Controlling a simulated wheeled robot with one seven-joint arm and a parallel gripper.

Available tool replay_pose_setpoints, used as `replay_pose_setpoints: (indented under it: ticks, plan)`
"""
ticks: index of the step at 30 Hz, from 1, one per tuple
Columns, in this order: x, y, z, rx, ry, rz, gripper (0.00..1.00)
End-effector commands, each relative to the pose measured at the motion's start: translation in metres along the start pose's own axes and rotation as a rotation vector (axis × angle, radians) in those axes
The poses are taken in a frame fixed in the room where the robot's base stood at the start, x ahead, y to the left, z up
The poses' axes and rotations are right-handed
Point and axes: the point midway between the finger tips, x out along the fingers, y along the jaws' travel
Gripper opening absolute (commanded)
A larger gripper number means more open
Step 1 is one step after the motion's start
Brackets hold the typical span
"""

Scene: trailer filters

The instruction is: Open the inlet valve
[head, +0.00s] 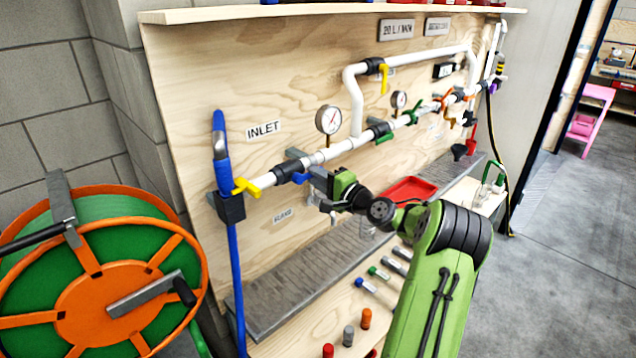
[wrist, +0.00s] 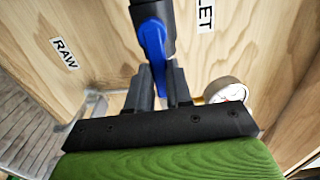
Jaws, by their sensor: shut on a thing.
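The INLET sign (head: 263,130) is on the plywood board above the white pipe. Below it, a black valve body (head: 285,171) on the pipe carries a blue lever (head: 300,178). A yellow lever (head: 246,187) sits further left, by the blue hose. My gripper (head: 318,182) is at the blue lever, just right of the valve body. In the wrist view the blue lever (wrist: 153,45) runs down between the two dark fingers of my gripper (wrist: 160,85), which are shut on it. The lever's end is partly hidden between the fingers.
A pressure gauge (head: 328,120) stands on the pipe, close to my gripper in the wrist view (wrist: 226,90). A grey ledge (head: 300,275) runs below the board. A green and orange hose reel (head: 110,280) stands at the left. Open floor (head: 560,260) lies to the right.

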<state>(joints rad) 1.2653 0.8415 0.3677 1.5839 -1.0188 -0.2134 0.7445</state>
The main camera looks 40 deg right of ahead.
Motion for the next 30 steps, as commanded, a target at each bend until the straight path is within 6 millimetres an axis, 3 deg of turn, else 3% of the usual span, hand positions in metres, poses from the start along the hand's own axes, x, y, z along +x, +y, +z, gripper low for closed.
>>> replay_pose_setpoints:
  ticks: [16, 17, 21, 30]
  plan:
    - [-0.0002, 0.0, -0.0003, -0.028, 0.0, 0.004, 0.0]
    - [-0.0002, 0.0, -0.0003, -0.028, 0.0, 0.004, 0.23]
    - [-0.0002, -0.0002, -0.0001, -0.026, 0.0, 0.003, 0.45]
    - [-0.0021, -0.0004, -0.0003, -0.023, 0.0, 0.002, 0.46]
